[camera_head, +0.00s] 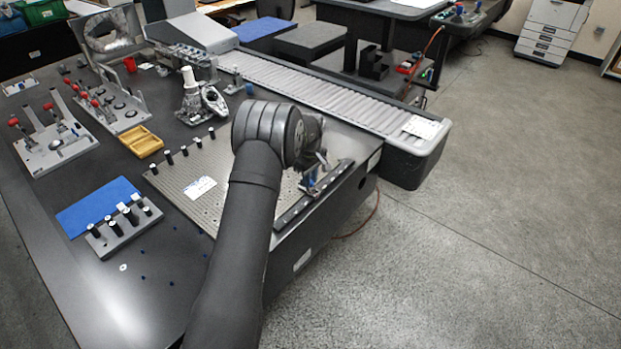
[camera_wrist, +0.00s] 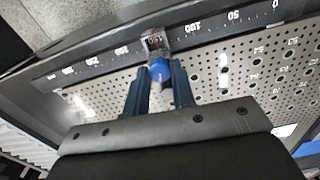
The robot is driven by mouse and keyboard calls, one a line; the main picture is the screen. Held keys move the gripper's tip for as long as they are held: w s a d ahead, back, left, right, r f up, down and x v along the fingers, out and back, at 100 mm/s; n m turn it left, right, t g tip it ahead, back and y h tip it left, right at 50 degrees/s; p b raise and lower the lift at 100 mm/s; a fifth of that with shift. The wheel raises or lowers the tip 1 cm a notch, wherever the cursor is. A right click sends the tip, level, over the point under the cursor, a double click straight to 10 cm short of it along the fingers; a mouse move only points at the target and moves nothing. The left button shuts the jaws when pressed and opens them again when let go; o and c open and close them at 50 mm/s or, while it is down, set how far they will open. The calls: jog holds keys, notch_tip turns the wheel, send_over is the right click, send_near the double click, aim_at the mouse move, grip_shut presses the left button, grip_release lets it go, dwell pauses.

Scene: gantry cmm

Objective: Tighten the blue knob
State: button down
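The blue knob (camera_wrist: 161,71) shows in the wrist view on a small metal slider block (camera_wrist: 154,43) that sits on a dark scale rail (camera_wrist: 95,62). My gripper (camera_wrist: 160,66) has its two blue-grey fingers on either side of the knob, with the fingertips close to its sides. The space between the fingers nearer the palm is empty. I cannot tell whether the fingertips press on the knob or stand just off it. In the head view my arm hides most of my gripper, which is at the rail (camera_head: 292,210) on the table's right edge.
A perforated plate (camera_head: 180,185) lies beside the rail, with several black posts along its far edge. A roller conveyor (camera_head: 300,85) runs behind my arm. A yellow tray (camera_head: 141,142), a blue mat (camera_head: 85,215) and fixtures stand on the left. The right table edge drops to open floor.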

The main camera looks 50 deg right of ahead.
jog(key=shift+m, duration=0.4)
jog(key=m, duration=0.4)
jog(key=shift+m, duration=0.4)
jog(key=m, duration=0.6)
jog(key=shift+m, duration=0.3)
jog(key=c, duration=1.2)
grip_release()
jog(key=shift+w, duration=0.1)
jog(key=shift+w+r, duration=0.1)
jog(key=shift+w, duration=0.05)
